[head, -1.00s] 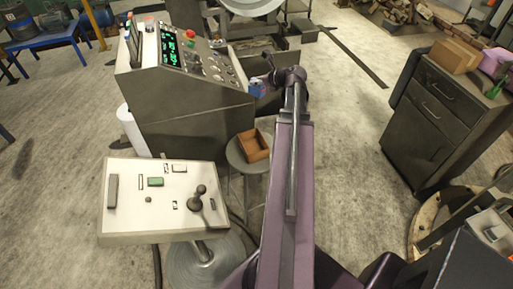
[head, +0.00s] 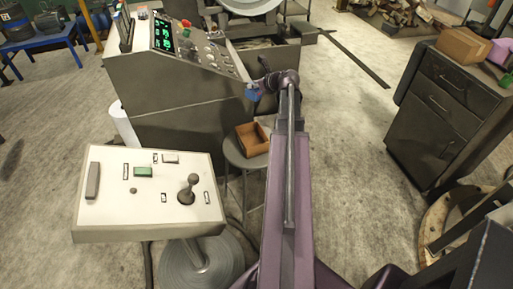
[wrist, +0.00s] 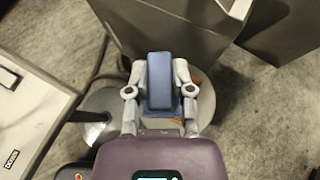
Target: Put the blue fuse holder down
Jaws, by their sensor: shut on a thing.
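The blue fuse holder (wrist: 160,82) is held between the two fingers of my gripper (wrist: 160,88) in the wrist view. In the head view the fuse holder (head: 252,93) is a small blue patch at the end of my arm, beside the lower right corner of the console. The holder is in the air, above and apart from the open wooden box on the stool. In the wrist view the holder and fingers cover most of what is below them.
The wooden box (head: 252,138) sits on a round stool (head: 235,157) left of my arm. A grey console (head: 180,85) stands behind it. A white control panel (head: 150,205) with a joystick is front left. A dark cabinet (head: 445,115) stands right; floor between is clear.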

